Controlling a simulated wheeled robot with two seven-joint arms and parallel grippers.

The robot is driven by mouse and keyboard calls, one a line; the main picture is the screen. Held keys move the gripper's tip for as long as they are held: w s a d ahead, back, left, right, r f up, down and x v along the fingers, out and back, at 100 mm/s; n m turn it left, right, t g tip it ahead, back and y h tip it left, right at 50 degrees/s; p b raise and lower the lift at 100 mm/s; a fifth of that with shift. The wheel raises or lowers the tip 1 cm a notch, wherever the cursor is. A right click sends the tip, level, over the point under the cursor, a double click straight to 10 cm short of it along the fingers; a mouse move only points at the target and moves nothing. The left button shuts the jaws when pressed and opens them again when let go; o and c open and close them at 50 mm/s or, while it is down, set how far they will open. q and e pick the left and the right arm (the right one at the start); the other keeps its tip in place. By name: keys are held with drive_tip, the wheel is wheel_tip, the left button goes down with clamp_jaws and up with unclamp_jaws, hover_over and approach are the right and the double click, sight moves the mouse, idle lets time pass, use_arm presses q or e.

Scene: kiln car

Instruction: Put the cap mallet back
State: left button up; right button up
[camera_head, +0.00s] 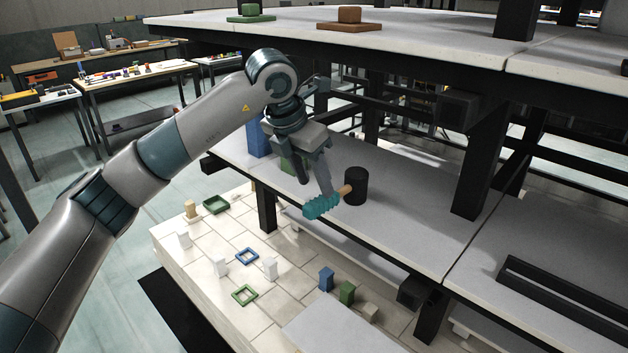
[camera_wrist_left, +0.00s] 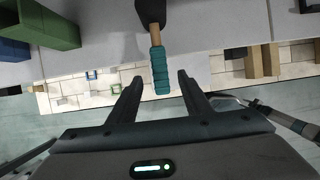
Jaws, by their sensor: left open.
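The cap mallet has a black round head (camera_head: 357,186), a short wooden neck and a ribbed teal grip (camera_head: 322,206). It is on the grey middle deck (camera_head: 405,215) near its front edge, and the grip sticks out toward the edge. My left gripper (camera_head: 315,188) is open and right by the grip. In the left wrist view the teal grip (camera_wrist_left: 160,72) shows between the two spread fingers (camera_wrist_left: 160,82), with a gap on each side. I cannot tell how far it is in depth.
Blue (camera_head: 257,138) and green (camera_head: 292,163) blocks stand on the deck behind my left gripper. Black posts (camera_head: 484,165) and the upper shelf (camera_head: 440,42) close in above and to the right. Small blocks and frames stand on the pale tiled level (camera_head: 205,265) below.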

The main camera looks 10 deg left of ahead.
use_arm(q)
drive_tip(key=shift+s+a+r, duration=0.1)
drive_tip(key=shift+a+r, duration=0.05)
drive_tip(key=shift+r, duration=0.3)
use_arm(e)
drive_tip(key=shift+r, duration=0.1)
drive_tip(key=shift+a, duration=0.15)
use_arm(q)
drive_tip(key=shift+r, duration=0.15)
drive_tip(key=b+v, duration=0.5)
drive_tip(key=v, duration=1.2)
use_arm(e)
drive_tip(key=shift+t, duration=0.4)
drive_tip(key=w+f, duration=0.2)
drive_tip(key=f, duration=0.2)
drive_tip(key=shift+w+a+f, duration=0.35)
drive_tip(key=shift+w, duration=0.05)
use_arm(q)
drive_tip(key=shift+r, duration=0.1)
use_arm(e)
drive_tip(key=shift+s+a, duration=0.1)
drive_tip(key=shift+s, duration=0.25)
